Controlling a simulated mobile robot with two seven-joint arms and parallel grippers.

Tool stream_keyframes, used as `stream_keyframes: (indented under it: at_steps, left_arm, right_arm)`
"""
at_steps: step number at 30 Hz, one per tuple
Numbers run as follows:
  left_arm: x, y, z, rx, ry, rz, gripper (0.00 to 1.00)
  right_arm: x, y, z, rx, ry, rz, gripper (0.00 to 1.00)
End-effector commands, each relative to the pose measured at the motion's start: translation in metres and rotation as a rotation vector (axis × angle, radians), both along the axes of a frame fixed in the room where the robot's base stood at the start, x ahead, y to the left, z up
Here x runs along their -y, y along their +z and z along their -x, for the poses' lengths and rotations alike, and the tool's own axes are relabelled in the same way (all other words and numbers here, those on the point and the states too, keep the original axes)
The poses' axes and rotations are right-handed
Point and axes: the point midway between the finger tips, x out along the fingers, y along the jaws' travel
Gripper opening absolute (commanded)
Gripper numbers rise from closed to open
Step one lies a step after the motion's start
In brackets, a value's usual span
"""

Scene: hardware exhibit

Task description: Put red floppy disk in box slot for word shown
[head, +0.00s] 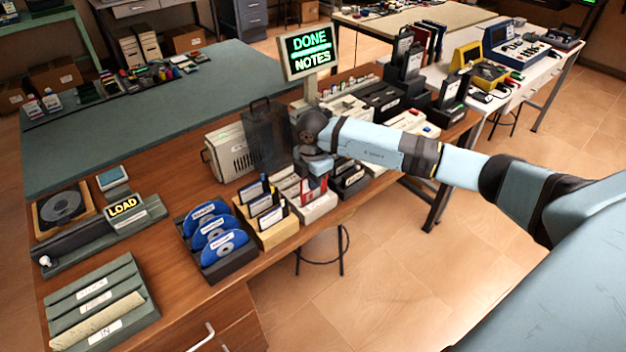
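A screen (310,52) on a post at the back of the wooden bench shows "DONE" and "NOTES" in green letters, with a green bar between them. My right arm reaches in from the right. Its gripper (316,166) points down over the floppy boxes, and its fingers are too small and hidden to read. A red floppy disk (306,189) stands just below the gripper at the white box (322,206); whether the fingers touch it is unclear. A beige box (281,236) just left holds upright disks with white labels. My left gripper is not in view.
A dark rack (233,268) of blue discs stands left of the beige box. A dark translucent case (264,135) and a beige machine (229,152) stand behind. A "LOAD" sign (123,207) and a grey slotted tray (135,290) are at left. Black boxes crowd the right side.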

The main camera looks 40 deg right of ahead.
Motion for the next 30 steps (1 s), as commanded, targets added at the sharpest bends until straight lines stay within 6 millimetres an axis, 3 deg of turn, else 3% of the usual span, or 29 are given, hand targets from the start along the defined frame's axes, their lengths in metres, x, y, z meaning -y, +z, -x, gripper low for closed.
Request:
stream_keyframes:
  at_steps: [30]
  left_arm:
    - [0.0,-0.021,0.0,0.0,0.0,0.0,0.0]
  right_arm:
    - [0.0,-0.04,0.0,0.0,0.0,0.0,0.0]
